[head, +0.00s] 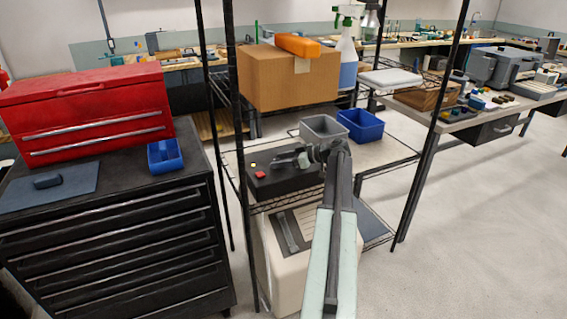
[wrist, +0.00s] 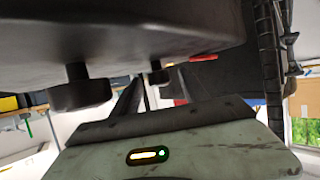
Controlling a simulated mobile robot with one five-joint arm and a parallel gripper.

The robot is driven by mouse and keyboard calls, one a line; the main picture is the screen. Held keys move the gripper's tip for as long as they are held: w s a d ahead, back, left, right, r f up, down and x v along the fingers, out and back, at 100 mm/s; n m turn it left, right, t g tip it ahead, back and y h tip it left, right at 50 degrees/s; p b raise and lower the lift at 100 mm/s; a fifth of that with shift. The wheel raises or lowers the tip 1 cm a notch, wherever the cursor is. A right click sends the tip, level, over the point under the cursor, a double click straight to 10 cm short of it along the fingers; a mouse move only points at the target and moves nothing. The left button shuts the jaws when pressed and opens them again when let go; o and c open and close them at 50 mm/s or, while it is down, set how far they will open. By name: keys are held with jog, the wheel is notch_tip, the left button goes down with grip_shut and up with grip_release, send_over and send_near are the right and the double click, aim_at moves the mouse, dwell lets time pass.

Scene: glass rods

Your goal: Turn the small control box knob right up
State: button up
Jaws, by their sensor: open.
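The small control box (head: 290,184) is a dark, low box at the left front of the wire rack's middle shelf. A red button (head: 260,175) and a small yellow spot (head: 253,165) show at its left end. My gripper (head: 284,161) is open and reaches in from the right, over the box's top. I cannot make out the knob or its setting; the gripper covers part of the top. I cannot tell whether the gripper touches the box.
A grey bin (head: 324,127) and a blue bin (head: 361,125) stand behind on the same shelf. Black rack posts (head: 237,120) rise near the box. A cardboard box (head: 285,80) sits on the shelf above. A black tool cabinet (head: 110,240) is at left; floor is free at right.

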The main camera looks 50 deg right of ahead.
grip_shut()
jog(key=shift+d, duration=0.3)
jog(key=shift+a, duration=0.25)
jog(key=shift+s+a+m+t+h, duration=0.15)
jog(key=shift+a+m+t+h, duration=0.2)
jog(key=shift+m+h, duration=0.5)
jog(key=m+h, duration=0.1)
jog(key=h, duration=0.1)
jog(key=m+h, duration=0.2)
jog(key=a+m+h, duration=0.1)
jog(key=m+h, duration=0.1)
jog(key=shift+r, duration=0.1)
jog(key=m+g+h, duration=0.1)
jog(key=m+h, duration=0.1)
jog(key=m+g+h, duration=0.1)
jog(key=m+h, duration=0.1)
jog(key=h, duration=0.1)
jog(key=w+m+g+h, duration=0.1)
jog(key=m+h, duration=0.1)
jog(key=m, duration=0.1)
jog(key=shift+a+g, duration=0.15)
jog(key=shift+g, duration=0.2)
jog(key=shift+m+g+h, duration=0.6)
jog(key=shift+m+h, duration=0.05)
jog(key=shift+h, duration=0.1)
jog(key=shift+s+m+g+h, duration=0.2)
jog(key=shift+m+g+h, duration=0.1)
jog(key=shift+m+g, duration=0.2)
